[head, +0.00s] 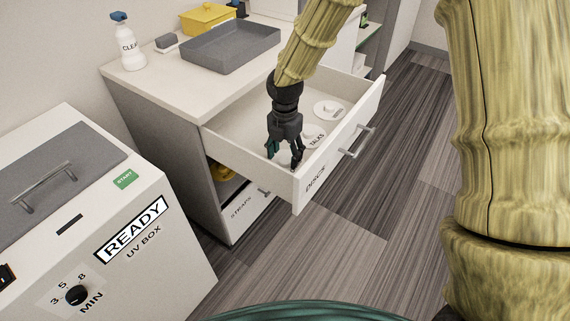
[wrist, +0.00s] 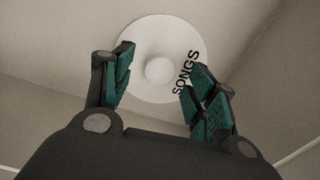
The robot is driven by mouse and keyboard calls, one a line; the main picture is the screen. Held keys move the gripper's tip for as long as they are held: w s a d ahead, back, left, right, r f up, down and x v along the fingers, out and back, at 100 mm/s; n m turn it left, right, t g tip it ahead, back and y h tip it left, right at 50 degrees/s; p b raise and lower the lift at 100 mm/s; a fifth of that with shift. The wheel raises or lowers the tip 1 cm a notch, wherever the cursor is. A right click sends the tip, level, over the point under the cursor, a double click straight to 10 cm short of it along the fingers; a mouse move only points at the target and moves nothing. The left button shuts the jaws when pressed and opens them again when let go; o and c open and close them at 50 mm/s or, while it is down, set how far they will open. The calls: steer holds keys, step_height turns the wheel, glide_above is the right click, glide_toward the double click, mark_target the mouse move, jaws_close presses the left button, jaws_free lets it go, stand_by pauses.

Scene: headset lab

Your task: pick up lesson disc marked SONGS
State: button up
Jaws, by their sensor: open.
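The white lesson disc marked SONGS (wrist: 150,37) lies on the floor of the open drawer, with a round raised knob (wrist: 159,71) at its middle. In the wrist view my gripper (wrist: 160,85) is open, its two green-padded fingers on either side of the knob and over the disc. I cannot tell how far above the disc the fingertips are. In the head view my gripper (head: 284,155) points down into the near end of the drawer and hides most of the SONGS disc.
The drawer (head: 340,137) labelled DISCS also holds a disc marked TALKS (head: 316,139) and another white disc (head: 329,109) farther back. Drawer walls stand close around my gripper. A grey tray (head: 230,48) and spray bottle (head: 128,45) stand on the cabinet top. A UV box (head: 100,220) is at left.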

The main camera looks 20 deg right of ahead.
steer(key=shift+f, duration=0.9)
steer(key=c, duration=1.1)
